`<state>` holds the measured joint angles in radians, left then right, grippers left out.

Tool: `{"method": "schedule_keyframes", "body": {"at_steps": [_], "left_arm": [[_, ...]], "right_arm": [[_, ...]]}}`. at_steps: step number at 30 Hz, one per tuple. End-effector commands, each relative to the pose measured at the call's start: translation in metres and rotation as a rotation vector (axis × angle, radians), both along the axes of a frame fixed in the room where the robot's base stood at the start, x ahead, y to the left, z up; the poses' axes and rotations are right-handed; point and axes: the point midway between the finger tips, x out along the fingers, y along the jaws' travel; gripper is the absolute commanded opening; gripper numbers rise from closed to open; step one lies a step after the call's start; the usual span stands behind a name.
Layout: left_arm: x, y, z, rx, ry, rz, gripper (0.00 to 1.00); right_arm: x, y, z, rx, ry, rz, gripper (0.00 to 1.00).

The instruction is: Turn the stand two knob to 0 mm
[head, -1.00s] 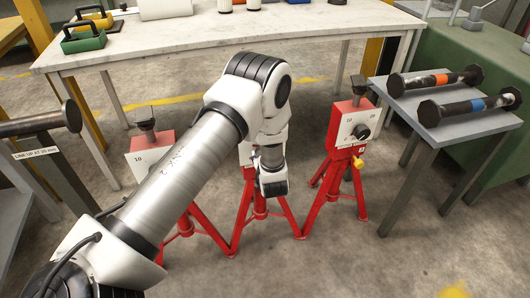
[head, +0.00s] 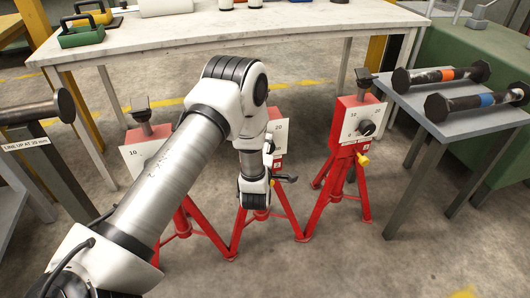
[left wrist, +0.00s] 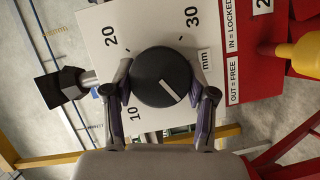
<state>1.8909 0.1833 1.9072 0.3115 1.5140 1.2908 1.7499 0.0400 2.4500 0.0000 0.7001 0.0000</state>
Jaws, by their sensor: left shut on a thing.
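Stand two is the middle red stand, with a white dial plate (head: 279,132), mostly behind my left arm in the head view. In the left wrist view its black round knob (left wrist: 161,77) sits on the white dial plate (left wrist: 110,62), marked 10, 20, 30 and mm. The knob's white line points down and right in the picture; no 0 mark is visible, and the lower part of the dial is hidden by my gripper. My left gripper (left wrist: 162,92) is shut on the knob, one finger on each side. My right gripper is not in view.
A yellow lock knob (left wrist: 303,52) shows beside the "IN = LOCKED, OUT = FREE" label. Stand one (head: 140,150) is left and stand three (head: 357,125) right. A side table (head: 455,128) holds two dark flanged bars. A white table (head: 200,32) is behind.

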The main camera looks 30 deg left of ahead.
Motion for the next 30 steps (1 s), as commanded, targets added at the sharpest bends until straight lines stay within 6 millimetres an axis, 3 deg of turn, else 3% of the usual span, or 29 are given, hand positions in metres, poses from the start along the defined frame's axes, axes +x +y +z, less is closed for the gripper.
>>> {"method": "schedule_keyframes", "body": {"at_steps": [9,29,30], "left_arm": [[0.000,0.000,-0.004,-0.126,-0.146,0.001,0.21],[-0.001,0.000,-0.002,-0.174,-0.201,0.001,0.21],[-0.001,0.000,-0.002,-0.174,-0.200,0.002,0.63]], "right_arm": [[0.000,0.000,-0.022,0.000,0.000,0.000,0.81],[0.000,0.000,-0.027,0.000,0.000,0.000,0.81],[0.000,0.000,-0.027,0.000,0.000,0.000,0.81]]}}
